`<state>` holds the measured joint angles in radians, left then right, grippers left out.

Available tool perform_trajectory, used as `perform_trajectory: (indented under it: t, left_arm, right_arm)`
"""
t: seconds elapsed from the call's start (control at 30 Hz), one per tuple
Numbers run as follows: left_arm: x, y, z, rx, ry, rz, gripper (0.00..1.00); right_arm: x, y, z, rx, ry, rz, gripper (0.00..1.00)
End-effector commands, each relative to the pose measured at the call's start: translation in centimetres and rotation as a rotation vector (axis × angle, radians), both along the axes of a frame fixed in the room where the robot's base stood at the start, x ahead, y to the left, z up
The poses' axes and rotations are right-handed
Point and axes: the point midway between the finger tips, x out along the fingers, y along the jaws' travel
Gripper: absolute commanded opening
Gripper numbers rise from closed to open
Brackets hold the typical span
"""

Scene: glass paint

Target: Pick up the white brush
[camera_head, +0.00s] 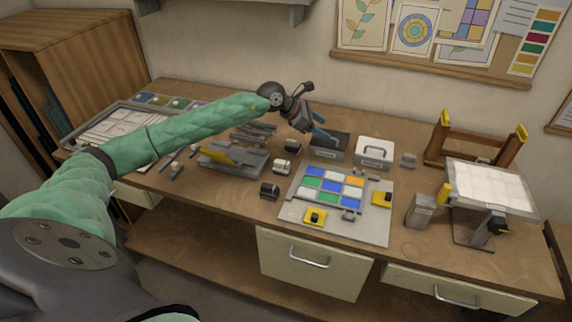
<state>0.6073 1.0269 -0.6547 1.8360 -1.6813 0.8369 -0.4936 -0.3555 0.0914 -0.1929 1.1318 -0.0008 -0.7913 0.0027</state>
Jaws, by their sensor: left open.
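My left arm reaches across the bench from the left. My left gripper (315,128) is open over the back middle of the bench, with its fingers pointing down and right. Its tips are just above or at a dark open box (329,153); I cannot tell whether they touch anything. A narrow blue part shows at the fingertips, and I cannot tell whether it belongs to the gripper. I cannot make out a white brush for certain; it may be hidden or too small. My right gripper is out of view.
A white box with a handle (374,152) stands right of the dark box. A colored tile panel (330,190) lies in front. Small jars (282,167) and grey racks (232,158) stand left. A wooden frame (470,148) and white-topped stand (492,187) are at right.

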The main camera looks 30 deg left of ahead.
Motion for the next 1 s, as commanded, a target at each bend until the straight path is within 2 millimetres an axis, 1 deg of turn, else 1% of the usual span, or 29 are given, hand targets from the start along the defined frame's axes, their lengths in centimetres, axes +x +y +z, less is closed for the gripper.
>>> perform_trajectory:
  t: [0.03,0.1,0.2,0.3,0.43,0.5,0.6,0.77,1.0]
  left_arm:
    - [-0.5,1.1,-1.4,0.083,0.035,-0.024,0.64]
    - [-1.4,2.7,-3.2,0.201,0.088,-0.062,0.64]
    - [-3.1,5.0,-5.3,0.360,0.171,-0.119,0.64]
    - [-4.9,7.0,-6.6,0.497,0.257,-0.182,0.64]
    - [-7.1,9.0,-7.4,0.616,0.357,-0.259,0.64]
    - [-8.1,9.5,-7.6,0.649,0.398,-0.297,0.64]
    - [-8.9,10.0,-7.7,0.680,0.429,-0.343,0.64]
    - [-8.9,9.9,-8.3,0.685,0.415,-0.369,0.64]
    - [-8.8,9.7,-10.2,0.684,0.415,-0.366,0.64]
  right_arm:
    - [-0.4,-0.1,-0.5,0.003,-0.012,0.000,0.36]
    - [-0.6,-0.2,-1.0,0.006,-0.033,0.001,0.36]
    - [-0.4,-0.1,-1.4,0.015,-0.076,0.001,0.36]
    - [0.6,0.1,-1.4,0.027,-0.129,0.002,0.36]
    - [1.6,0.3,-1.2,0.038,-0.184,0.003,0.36]
    - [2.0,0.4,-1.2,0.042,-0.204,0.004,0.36]
    - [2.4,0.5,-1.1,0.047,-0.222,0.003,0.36]
    - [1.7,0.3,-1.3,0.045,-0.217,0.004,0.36]
    - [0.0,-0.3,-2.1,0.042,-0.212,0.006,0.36]
